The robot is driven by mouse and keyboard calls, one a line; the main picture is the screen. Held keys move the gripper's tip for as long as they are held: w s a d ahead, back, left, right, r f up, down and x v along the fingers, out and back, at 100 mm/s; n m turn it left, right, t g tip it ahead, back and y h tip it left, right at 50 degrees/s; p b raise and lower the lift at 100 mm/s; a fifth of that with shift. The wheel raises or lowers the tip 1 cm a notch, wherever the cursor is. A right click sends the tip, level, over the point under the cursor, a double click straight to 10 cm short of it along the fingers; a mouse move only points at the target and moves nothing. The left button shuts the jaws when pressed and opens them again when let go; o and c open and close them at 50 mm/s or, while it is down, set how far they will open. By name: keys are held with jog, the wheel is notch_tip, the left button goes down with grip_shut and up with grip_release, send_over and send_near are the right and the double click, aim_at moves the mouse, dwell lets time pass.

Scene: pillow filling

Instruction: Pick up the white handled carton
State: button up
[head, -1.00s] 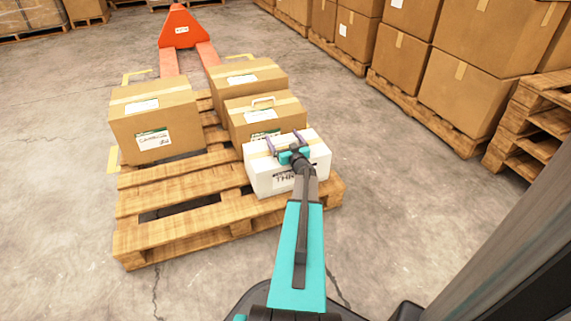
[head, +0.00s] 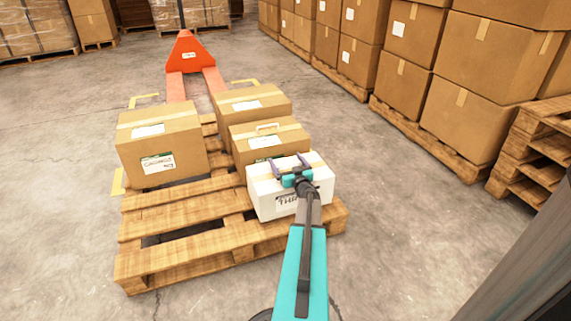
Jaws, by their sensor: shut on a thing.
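The white handled carton (head: 262,203) sits at the front right of the wooden pallet (head: 180,237), with dark lettering on its front. My gripper (head: 291,165) is on top of the carton, its purple fingers shut on it. The carton's handle is hidden behind my gripper, so I cannot see the exact grip. The carton looks level and I see no clear gap beneath it. My arm covers part of its front.
Brown cartons stand close behind the white one (head: 268,143), further back (head: 252,103) and at left (head: 160,145). An orange pallet jack (head: 188,55) is at the pallet's far end. Stacked boxes (head: 455,110) line the right. Floor between is clear.

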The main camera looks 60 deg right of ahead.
jog(key=shift+r+p, duration=0.6)
jog(key=shift+r, duration=0.45)
jog(key=s+p, duration=0.2)
jog(key=s, duration=0.3)
jog(key=s+p, duration=0.2)
jog(key=s, duration=0.3)
jog(key=s+d+r+p, duration=0.1)
jog(key=s, duration=0.5)
jog(key=shift+r+p, duration=0.1)
jog(key=shift+p, duration=0.3)
jog(key=shift+w+a, duration=0.1)
